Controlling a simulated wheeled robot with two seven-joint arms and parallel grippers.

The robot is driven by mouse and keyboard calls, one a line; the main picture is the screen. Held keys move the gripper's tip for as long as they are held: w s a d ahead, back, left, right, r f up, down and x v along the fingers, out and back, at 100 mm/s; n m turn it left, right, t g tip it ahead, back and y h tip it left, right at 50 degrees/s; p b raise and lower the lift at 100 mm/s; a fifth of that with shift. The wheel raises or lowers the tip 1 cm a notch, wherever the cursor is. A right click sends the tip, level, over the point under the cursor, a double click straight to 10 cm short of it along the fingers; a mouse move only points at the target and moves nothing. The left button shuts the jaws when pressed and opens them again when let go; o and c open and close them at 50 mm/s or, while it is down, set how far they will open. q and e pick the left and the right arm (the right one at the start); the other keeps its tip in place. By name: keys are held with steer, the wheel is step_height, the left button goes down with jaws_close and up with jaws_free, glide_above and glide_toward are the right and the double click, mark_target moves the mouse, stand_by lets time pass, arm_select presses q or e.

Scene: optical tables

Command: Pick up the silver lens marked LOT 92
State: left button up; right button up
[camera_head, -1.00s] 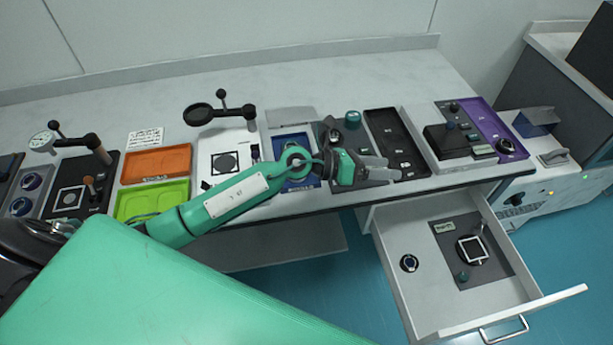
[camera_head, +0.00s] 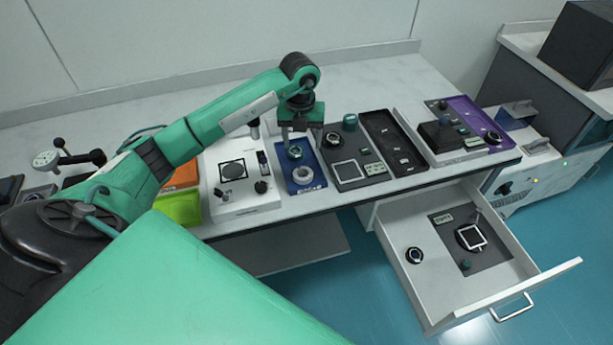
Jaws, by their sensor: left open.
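My left gripper (camera_head: 301,138) is open and points down over the back of the blue tray (camera_head: 316,182). Its fingers straddle the area of a round lens with a pale blue centre (camera_head: 295,153) at the tray's back; nothing is visibly held. A light grey ring-shaped part (camera_head: 302,175) lies in the front of the same tray. No LOT 92 marking is legible, so I cannot tell which round part is the silver lens. My right gripper is not in view.
Right of the blue tray are a dark plate (camera_head: 372,182) with a round lens (camera_head: 332,140), a black tray (camera_head: 406,173) and a purple tray (camera_head: 468,107). A white board (camera_head: 245,205) stands left. The open drawer (camera_head: 425,287) holds a dark round lens (camera_head: 415,255).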

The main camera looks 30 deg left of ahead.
arm_select(q)
steer(key=p, duration=0.1)
glide_above(303, 173)
step_height(303, 173, down, 7)
steer(key=shift+s+d+f, duration=0.1)
steer(key=shift+s+d, duration=0.05)
steer(key=shift+f+p, duration=0.45)
steer(key=shift+f, duration=0.05)
step_height(303, 173, down, 4)
steer(key=shift+r+p, duration=0.15)
steer(key=shift+p, duration=0.55)
steer(key=shift+f, duration=0.45)
steer(key=c, duration=0.7)
steer(key=shift+c, duration=0.6)
steer(key=shift+r, duration=0.1)
